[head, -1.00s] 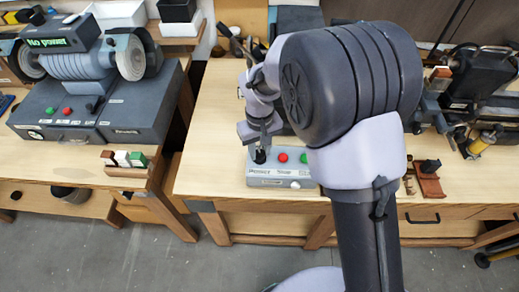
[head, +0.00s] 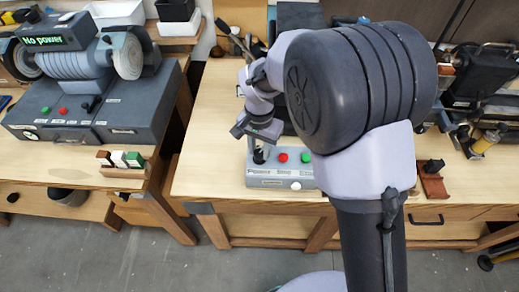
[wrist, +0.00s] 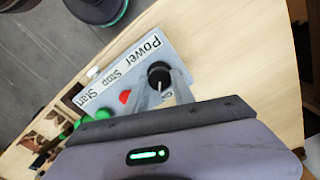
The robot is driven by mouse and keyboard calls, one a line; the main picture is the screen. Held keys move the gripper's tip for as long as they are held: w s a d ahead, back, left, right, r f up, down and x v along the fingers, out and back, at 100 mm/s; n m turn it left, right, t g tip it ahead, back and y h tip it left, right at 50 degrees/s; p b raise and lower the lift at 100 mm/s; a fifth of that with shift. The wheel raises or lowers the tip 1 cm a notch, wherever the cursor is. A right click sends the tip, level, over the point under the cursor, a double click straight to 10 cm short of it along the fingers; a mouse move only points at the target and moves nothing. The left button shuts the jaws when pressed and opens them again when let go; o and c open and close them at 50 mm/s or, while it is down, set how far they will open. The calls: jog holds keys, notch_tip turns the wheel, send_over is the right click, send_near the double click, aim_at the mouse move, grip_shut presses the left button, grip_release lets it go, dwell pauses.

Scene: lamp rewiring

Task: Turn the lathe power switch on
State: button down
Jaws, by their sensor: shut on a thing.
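The grey control box (head: 268,183) stands near the front edge of the right bench, with Power, Stop and Start labels. Its black power switch (head: 258,157) is at the left end, beside a red stop button (head: 283,158) and a green start button (head: 306,158). My gripper (head: 254,149) reaches down at the switch. In the wrist view my gripper (wrist: 164,83) is shut on the black switch knob (wrist: 158,72), with the Power label (wrist: 141,52) beside it. My fingers partly hide the switch's base, and I cannot tell its position.
My arm covers much of the right bench. A grinder (head: 75,65) with a "No power" display (head: 55,37) stands on the left bench, with a block rack (head: 122,170) near its front edge. A small red-brown stand (head: 433,185) sits right of my arm.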

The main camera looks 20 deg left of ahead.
aim_at(259, 152)
jog(key=shift+m, duration=0.6)
jog(key=c, duration=1.1)
grip_release()
jog(key=shift+o, duration=0.2)
notch_tip(259, 152, up, 18)
jog(key=p, duration=0.5)
jog(key=shift+f, duration=0.2)
